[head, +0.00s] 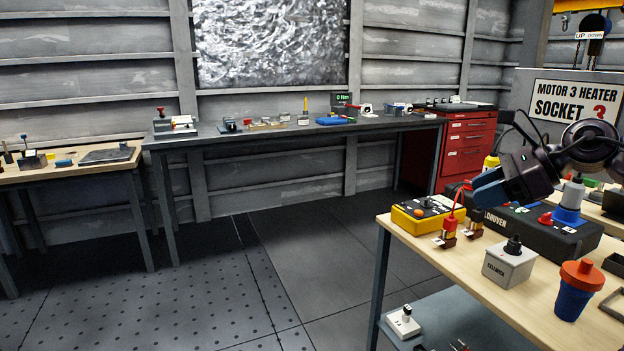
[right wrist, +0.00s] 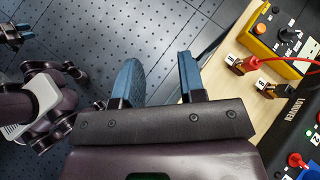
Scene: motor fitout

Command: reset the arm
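My right arm comes into the head view from the right, above the near wooden table (head: 470,284). Its gripper (head: 488,190) points left, with blue fingertips over the table's far part. In the right wrist view the two blue fingers of this gripper (right wrist: 160,78) stand apart with nothing between them, so it is open and empty. Floor and the table's edge show beyond them. My left arm does not show in the head view. In the right wrist view a dark gripper with blue parts (right wrist: 15,33), seemingly my left one, shows small at the upper left; its opening is unclear.
On the near table are a yellow control box (head: 422,214), a black case (head: 535,232), a grey box (head: 509,263) and a blue cup with an orange lid (head: 576,290). A long bench (head: 250,140) and red drawers (head: 467,148) stand behind. The floor between is clear.

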